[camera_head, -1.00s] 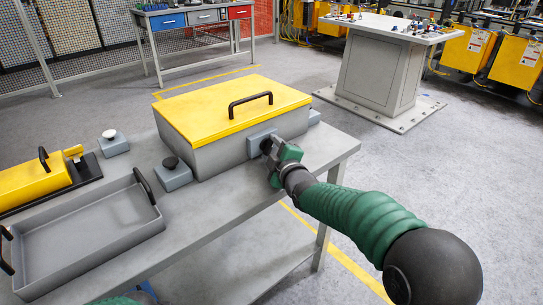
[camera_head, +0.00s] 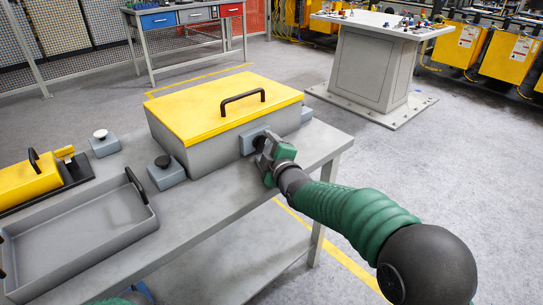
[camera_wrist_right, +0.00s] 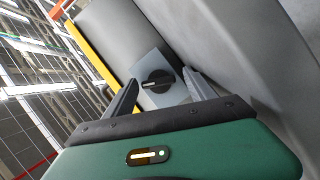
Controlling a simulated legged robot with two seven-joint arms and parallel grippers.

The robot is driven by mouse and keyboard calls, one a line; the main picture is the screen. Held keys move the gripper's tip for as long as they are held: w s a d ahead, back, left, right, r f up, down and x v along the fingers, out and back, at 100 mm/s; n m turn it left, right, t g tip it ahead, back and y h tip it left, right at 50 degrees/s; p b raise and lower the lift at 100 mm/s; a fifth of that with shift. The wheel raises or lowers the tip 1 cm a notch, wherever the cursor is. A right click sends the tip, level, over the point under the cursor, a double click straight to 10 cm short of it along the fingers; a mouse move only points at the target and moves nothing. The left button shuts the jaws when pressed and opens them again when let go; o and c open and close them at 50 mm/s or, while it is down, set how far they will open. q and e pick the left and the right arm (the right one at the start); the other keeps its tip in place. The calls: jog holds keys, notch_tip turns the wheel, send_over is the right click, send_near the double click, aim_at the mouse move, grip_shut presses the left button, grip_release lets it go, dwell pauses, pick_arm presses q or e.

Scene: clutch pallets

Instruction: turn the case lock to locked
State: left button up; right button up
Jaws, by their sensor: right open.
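The case (camera_head: 205,150) is a grey box with a yellow lid (camera_head: 225,108) that is down and has a black handle (camera_head: 243,100). The case lock is a black round knob (camera_wrist_right: 157,82) with a pale pointer line, on a grey-blue plate (camera_wrist_right: 160,60) on the case's front side. My right gripper (camera_head: 262,148) is at the lock; its fingers hide most of the knob in the head view. In the right wrist view the right gripper (camera_wrist_right: 162,95) is open, one finger on each side of the knob, with gaps showing. My left gripper is out of view.
A grey tray (camera_head: 85,225) with black handles lies on the table (camera_head: 215,215), left of the case. A yellow block-shaped item (camera_head: 28,182), a box with a black button (camera_head: 166,170) and one with a white button (camera_head: 103,143) stand nearby.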

jog(key=p+v, duration=0.3)
jog(key=v, duration=1.3)
jog(key=shift+s, duration=0.15)
jog(key=shift+f, duration=0.1)
jog(key=shift+c, duration=0.4)
